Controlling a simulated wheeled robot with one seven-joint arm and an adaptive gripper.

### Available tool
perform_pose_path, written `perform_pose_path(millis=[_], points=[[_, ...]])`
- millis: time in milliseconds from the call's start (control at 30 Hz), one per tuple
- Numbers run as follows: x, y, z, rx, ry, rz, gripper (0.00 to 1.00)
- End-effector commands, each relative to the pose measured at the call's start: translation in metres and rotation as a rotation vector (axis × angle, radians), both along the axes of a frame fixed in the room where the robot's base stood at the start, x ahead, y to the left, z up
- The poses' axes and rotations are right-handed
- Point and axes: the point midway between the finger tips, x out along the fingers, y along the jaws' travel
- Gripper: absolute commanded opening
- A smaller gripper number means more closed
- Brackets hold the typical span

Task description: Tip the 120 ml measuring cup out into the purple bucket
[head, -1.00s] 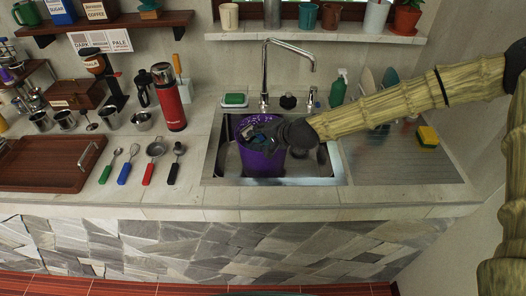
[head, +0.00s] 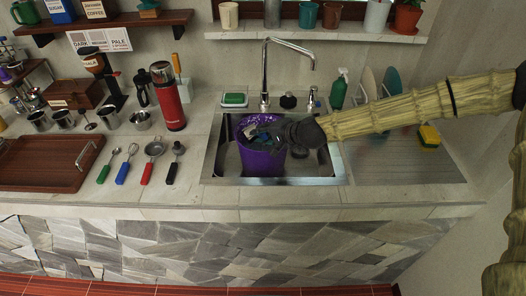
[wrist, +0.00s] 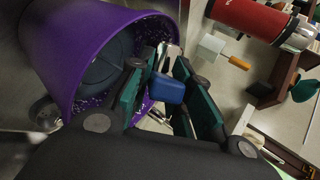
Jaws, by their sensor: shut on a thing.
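The purple bucket (head: 262,163) stands upright in the sink. It appears large at the upper left of the wrist view (wrist: 58,48), with small pale specks on its inner wall and a dark round patch inside. My gripper (head: 262,137) is over the bucket's mouth, its fingers at or just inside the rim. In the wrist view my gripper (wrist: 166,80) is shut on a blue handle (wrist: 168,89) with a shiny metal part beyond it, likely the measuring cup. The cup's bowl and its contents are mostly hidden by the fingers and bucket; I cannot tell its tilt.
The sink (head: 225,170) surrounds the bucket, with the tap (head: 265,75) behind. Several coloured-handled tools and a red flask (head: 168,97) stand or lie to the left. A wooden tray (head: 45,165) is farther left. A drainboard with plates and a sponge (head: 429,135) is at right.

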Motion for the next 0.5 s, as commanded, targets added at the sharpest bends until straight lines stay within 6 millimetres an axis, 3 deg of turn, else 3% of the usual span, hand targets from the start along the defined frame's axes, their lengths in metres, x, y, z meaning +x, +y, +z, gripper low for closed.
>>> perform_pose_path(millis=[500], points=[[0.0036, -0.0061, -0.0058, 0.051, 0.028, -0.001, 0.0]])
